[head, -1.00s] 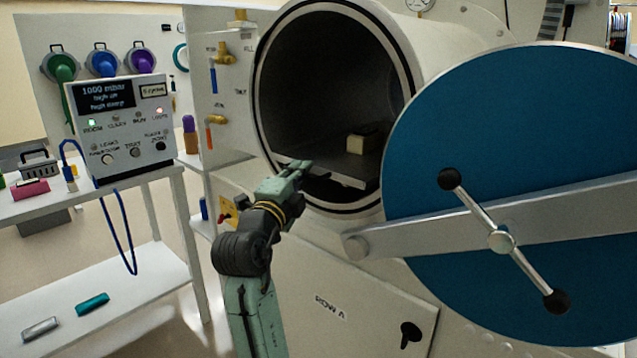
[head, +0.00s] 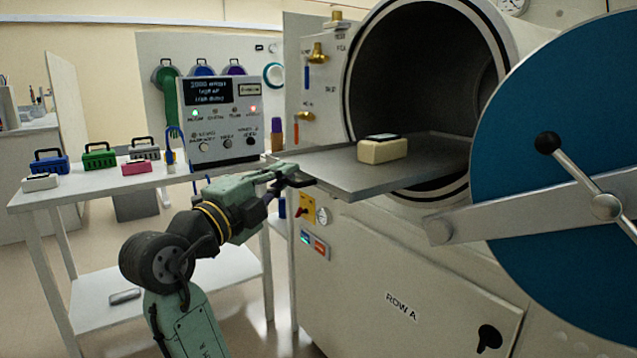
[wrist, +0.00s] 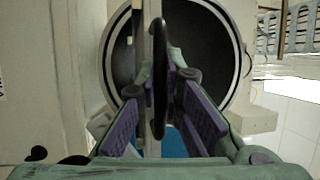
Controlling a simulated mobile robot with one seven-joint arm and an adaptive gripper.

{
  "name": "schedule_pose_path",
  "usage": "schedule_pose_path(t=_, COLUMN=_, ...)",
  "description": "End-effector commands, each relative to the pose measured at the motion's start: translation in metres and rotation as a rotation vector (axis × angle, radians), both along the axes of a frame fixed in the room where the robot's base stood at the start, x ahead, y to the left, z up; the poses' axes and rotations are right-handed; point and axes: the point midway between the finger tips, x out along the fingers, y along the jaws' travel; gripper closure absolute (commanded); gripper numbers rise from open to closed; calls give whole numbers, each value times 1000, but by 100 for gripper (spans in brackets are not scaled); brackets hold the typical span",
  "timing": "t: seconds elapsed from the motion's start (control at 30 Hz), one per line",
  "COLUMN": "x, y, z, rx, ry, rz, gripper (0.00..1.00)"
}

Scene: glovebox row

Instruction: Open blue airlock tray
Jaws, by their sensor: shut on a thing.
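The grey airlock tray (head: 345,176) sticks well out of the round chamber opening (head: 385,95), roughly level. A cream block with a dark top (head: 382,149) lies on it near the opening. The blue round door (head: 560,130) stands swung open at the right. My gripper (head: 292,178) is shut at the tray's outer front edge. In the wrist view the tray shows edge-on as a thin upright strip (wrist: 149,40), with a dark handle piece (wrist: 160,85) between the purple-padded fingers. The exact contact is partly hidden by the fingers.
A white side table (head: 75,195) with several small coloured cases and a control box (head: 222,125) stands left, close to the tray's outer end. The door's bar handle (head: 575,175) juts out at the right. Floor in front looks clear.

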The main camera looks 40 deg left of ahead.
Motion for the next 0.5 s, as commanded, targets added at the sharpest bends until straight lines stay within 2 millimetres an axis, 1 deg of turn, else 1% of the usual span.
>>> schedule_pose_path(t=0.03, x=-14, y=6, z=-4, rx=-1, ry=0, rz=4, gripper=100)
schedule_pose_path(t=0.2, x=-49, y=19, z=-3, rx=-2, ry=1, rz=3, gripper=100)
schedule_pose_path(t=0.33, x=-69, y=26, z=-3, rx=-1, ry=2, rz=2, gripper=100)
schedule_pose_path(t=0.5, x=-87, y=32, z=-2, rx=-2, ry=3, rz=0, gripper=100)
